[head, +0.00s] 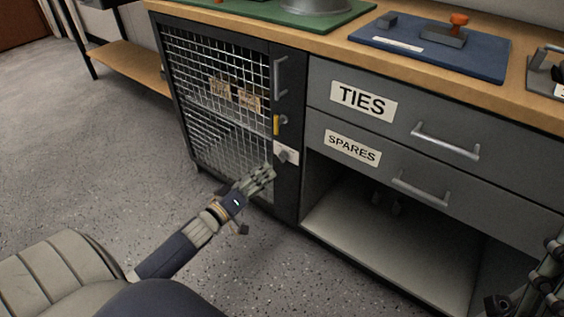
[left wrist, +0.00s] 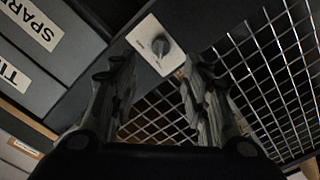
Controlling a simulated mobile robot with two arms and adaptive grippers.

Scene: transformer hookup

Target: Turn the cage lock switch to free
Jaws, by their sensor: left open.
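The cage lock switch (head: 284,156) is a small dark knob on a pale plate, low on the right frame of the mesh cage door (head: 290,185). In the left wrist view the knob (left wrist: 161,46) shows on its white plate, whose lettering is too small to read. My left gripper (head: 268,173) is just left of and below the plate, in front of the mesh. In the left wrist view its fingers (left wrist: 158,78) are spread and empty, with the knob ahead between their tips, apart from them. My right gripper (head: 540,288) is partly in view at the lower right edge; its jaws are unclear.
The cage door has a grey handle (head: 280,76) and a yellow latch piece (head: 276,125). Boxes (head: 249,102) sit behind the mesh. To the right are the TIES drawer (head: 400,125), the SPARES drawer (head: 390,165) and an open bay below. Floor (head: 100,165) left of the cabinet is clear.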

